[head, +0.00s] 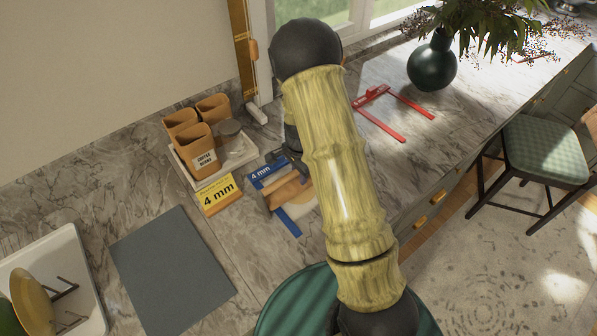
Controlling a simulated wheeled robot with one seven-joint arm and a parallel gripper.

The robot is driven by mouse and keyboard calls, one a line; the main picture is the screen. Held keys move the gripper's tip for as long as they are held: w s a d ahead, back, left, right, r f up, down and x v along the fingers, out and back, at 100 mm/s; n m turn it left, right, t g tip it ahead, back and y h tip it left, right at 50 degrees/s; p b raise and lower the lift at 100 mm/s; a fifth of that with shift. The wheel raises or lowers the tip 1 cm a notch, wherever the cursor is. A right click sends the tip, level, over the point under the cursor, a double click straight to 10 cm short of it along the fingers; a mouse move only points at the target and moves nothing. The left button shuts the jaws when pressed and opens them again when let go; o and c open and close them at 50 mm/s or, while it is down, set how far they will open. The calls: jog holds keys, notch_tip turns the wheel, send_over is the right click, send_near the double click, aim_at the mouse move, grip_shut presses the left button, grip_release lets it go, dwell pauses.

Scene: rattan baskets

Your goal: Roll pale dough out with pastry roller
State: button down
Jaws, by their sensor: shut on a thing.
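The wooden pastry roller (290,190) lies low over the counter beside my arm, in the middle of the head view. My gripper (287,163) is dark and partly hidden behind my arm; it is shut on the roller. A pale patch, apparently the dough (306,202), shows beside and under the roller, partly covered by my arm. A blue guide strip marked 4 mm (262,172) lies at the roller's far side, and a blue strip end (288,223) shows at its near side. Whether the roller touches the dough is unclear.
A yellow 4 mm card (218,195) stands before a tray (247,153) of brown canisters (200,150). A red frame (379,134) and dark vase (433,66) are at right. A grey mat (172,272) and white dish rack (88,290) are at left.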

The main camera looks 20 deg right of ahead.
jog(key=shift+s+d+r, duration=0.1)
jog(key=shift+s+d, duration=0.2)
jog(key=shift+s, duration=0.5)
jog(key=shift+s+d, duration=0.3)
jog(key=shift+s, duration=0.45)
jog(key=shift+w, duration=0.1)
jog(key=shift+w+a+p, duration=0.15)
jog(key=shift+w+a, duration=0.1)
jog(key=shift+w, duration=0.4)
jog(key=shift+w+a+p, duration=0.1)
jog(key=shift+w+a, duration=0.2)
jog(key=shift+w, duration=0.3)
jog(key=shift+w+a+p, duration=0.15)
jog(key=shift+w+a, duration=0.1)
jog(key=shift+w, duration=0.4)
